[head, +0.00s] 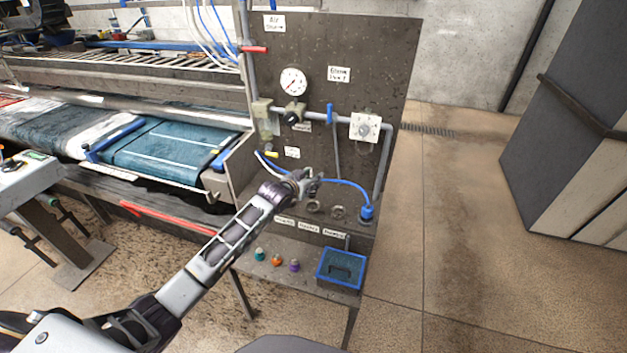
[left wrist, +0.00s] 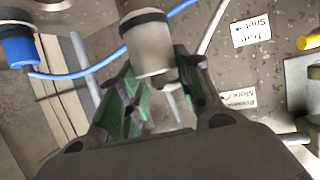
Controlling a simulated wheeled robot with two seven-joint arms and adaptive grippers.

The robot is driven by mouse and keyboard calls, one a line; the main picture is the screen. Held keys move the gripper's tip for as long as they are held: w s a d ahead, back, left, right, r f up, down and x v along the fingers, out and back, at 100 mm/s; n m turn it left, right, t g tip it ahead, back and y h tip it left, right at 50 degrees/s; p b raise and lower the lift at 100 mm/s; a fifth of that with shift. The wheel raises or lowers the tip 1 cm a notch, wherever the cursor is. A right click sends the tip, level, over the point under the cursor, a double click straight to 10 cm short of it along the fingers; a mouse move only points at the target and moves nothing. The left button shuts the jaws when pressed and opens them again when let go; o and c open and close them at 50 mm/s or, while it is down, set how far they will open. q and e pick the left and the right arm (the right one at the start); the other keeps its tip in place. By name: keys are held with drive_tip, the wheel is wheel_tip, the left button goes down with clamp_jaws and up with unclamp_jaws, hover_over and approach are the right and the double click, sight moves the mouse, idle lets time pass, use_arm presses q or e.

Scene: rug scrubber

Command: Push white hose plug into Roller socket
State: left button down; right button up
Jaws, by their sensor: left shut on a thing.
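My left gripper (head: 306,184) reaches in front of the dark panel, close to its row of sockets. In the left wrist view the left gripper (left wrist: 160,88) is shut on the white hose plug (left wrist: 152,58), a pale cylinder with a black band. Small labels (head: 308,226) lie below; I cannot surely read which is Roller. My right gripper is not in view.
A blue plug (head: 367,212) with a blue hose sits at the panel's right. A blue tray (head: 341,270) and small coloured caps (head: 277,260) are on the ledge below. A gauge (head: 293,81) and valves are above. The floor to the right is clear.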

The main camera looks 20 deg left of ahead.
use_arm(q)
drive_tip(key=shift+d+r, duration=0.15)
drive_tip(key=shift+d, duration=0.1)
drive_tip(key=shift+r, duration=0.2)
drive_tip(key=shift+w, duration=0.2)
drive_tip(key=shift+s, duration=0.1)
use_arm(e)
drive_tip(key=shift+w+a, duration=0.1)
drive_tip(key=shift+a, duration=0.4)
use_arm(q)
drive_tip(key=shift+f, duration=0.1)
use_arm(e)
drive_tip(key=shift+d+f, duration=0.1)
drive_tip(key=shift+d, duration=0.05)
